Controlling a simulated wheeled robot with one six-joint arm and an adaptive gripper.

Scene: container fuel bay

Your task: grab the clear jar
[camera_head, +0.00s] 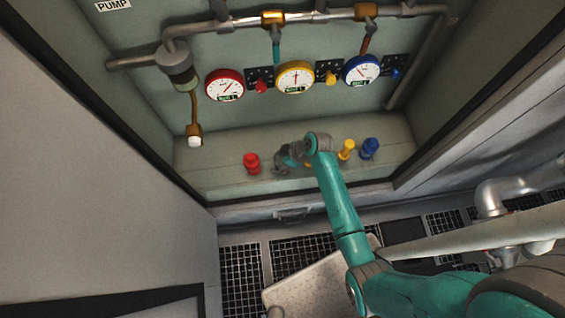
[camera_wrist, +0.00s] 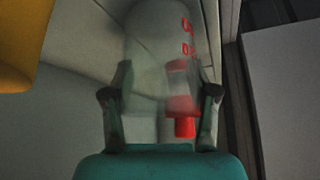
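The clear jar (camera_wrist: 148,62) is see-through with red marks on its right side. In the wrist view it stands between the two fingers of my gripper (camera_wrist: 160,98), which flank it closely left and right. The fingers are apart by about the jar's width; whether they press on it I cannot tell. In the head view my gripper (camera_head: 288,156) is low over the bay's shelf, and the jar cannot be made out clearly there.
A red object (camera_head: 252,163) stands left of my gripper on the shelf (camera_head: 215,178); a yellow one (camera_head: 346,150) and a blue one (camera_head: 369,148) stand to the right. Red (camera_head: 225,85), yellow (camera_head: 295,77) and blue (camera_head: 361,70) gauges and pipes line the wall behind.

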